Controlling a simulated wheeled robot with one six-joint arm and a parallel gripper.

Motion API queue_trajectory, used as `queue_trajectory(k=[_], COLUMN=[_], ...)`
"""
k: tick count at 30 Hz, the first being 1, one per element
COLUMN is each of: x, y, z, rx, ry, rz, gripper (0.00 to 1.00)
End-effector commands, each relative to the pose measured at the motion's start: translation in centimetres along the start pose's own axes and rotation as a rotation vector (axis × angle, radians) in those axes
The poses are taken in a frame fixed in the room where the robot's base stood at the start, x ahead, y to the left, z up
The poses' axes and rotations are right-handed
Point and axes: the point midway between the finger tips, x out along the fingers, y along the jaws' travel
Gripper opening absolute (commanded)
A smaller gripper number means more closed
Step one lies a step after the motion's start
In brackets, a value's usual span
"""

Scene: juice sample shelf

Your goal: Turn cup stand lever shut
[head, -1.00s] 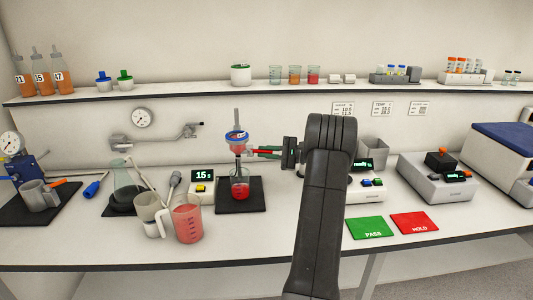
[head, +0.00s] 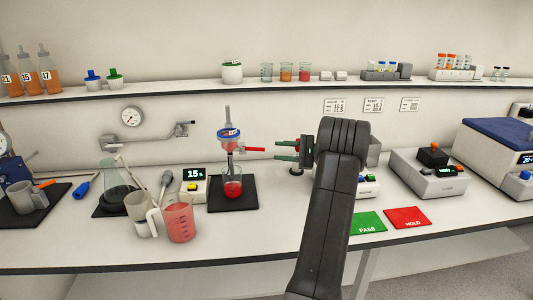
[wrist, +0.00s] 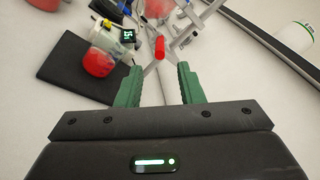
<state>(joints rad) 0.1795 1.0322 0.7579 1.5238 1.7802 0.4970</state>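The cup stand (head: 228,141) stands upright over a black mat (head: 245,200), with a blue-banded cup at its top and a beaker of red liquid (head: 232,187) below. Its red lever (head: 254,149) sticks out to the right, about level. In the wrist view the lever (wrist: 159,48) shows end-on, beyond the fingertips.
A timer (head: 193,181) reading 15, a jug of red liquid (head: 180,220) and a flask (head: 117,188) stand left of the stand. Green PASS (head: 367,223) and red HOLD (head: 407,217) cards lie at right. A shelf (head: 200,86) runs behind. The bench front centre is clear.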

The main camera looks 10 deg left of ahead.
Motion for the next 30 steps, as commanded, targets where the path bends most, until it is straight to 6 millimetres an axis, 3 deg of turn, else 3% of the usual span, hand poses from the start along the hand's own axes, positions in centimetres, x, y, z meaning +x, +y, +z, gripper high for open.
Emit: queue_trajectory(k=[6,12,23,30], x=[-4.0,-5.4,-5.3,-2.8], y=[0.1,0.0,0.0,-0.1], z=[-0.1,0.0,0.0,0.1], rx=[-0.001,0.001,0.001,0.001], ry=[0.001,0.000,0.000,-0.003], rz=[0.000,0.001,0.001,0.002], gripper=[0.34,0.34,0.34,0.34])
